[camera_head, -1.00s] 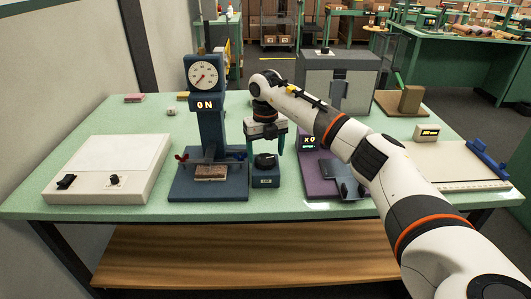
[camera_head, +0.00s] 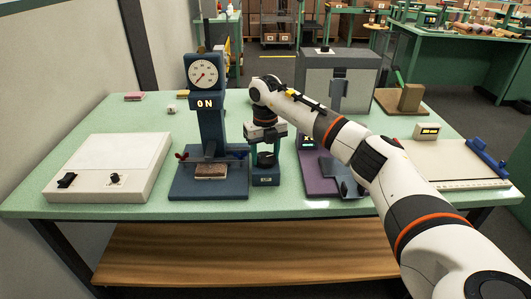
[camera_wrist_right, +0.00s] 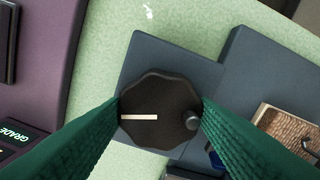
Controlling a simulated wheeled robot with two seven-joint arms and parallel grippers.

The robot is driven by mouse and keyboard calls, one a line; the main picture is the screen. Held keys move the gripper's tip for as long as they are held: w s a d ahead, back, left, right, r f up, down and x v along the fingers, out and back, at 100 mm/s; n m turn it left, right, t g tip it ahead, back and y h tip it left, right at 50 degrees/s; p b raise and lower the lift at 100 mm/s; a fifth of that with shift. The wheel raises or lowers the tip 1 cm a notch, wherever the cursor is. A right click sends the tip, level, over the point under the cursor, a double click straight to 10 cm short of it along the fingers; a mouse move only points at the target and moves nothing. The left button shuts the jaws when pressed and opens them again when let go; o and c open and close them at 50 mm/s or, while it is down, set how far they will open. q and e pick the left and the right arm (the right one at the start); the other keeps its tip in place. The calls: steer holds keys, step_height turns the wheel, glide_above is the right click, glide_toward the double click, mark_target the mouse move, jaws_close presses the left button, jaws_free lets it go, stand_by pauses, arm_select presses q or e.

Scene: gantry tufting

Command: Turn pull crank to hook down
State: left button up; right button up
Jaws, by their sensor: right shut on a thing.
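The crank is a black faceted knob (camera_wrist_right: 158,112) with a pale pointer line and a small round handle. It sits on a dark blue box (camera_head: 265,180) on the bench, just right of the gauge stand. In the right wrist view, the pointer line points left and the small handle is at the right. My right gripper (camera_wrist_right: 161,108) is shut on the knob, with a green finger on each side. The blue gauge stand (camera_head: 211,130) has a white dial and an "ON" display. A brown sample (camera_head: 211,170) lies at its base. I cannot make out the hook clearly.
A white control box (camera_head: 110,168) stands at the left of the green bench (camera_head: 120,112). A purple device (camera_head: 316,172) is close to the right of the crank box, partly behind my arm. A grey box (camera_head: 340,75) stands behind.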

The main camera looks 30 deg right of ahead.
steer(key=shift+r, duration=0.1)
steer(key=n, duration=0.3)
steer(key=shift+p, duration=0.4)
steer(key=n, duration=0.3)
steer(key=shift+n+p, duration=0.3)
steer(key=shift+n, duration=0.1)
steer(key=n, duration=0.3)
steer(key=shift+n, duration=2)
steer(key=shift+w, duration=0.1)
steer(key=o, duration=1)
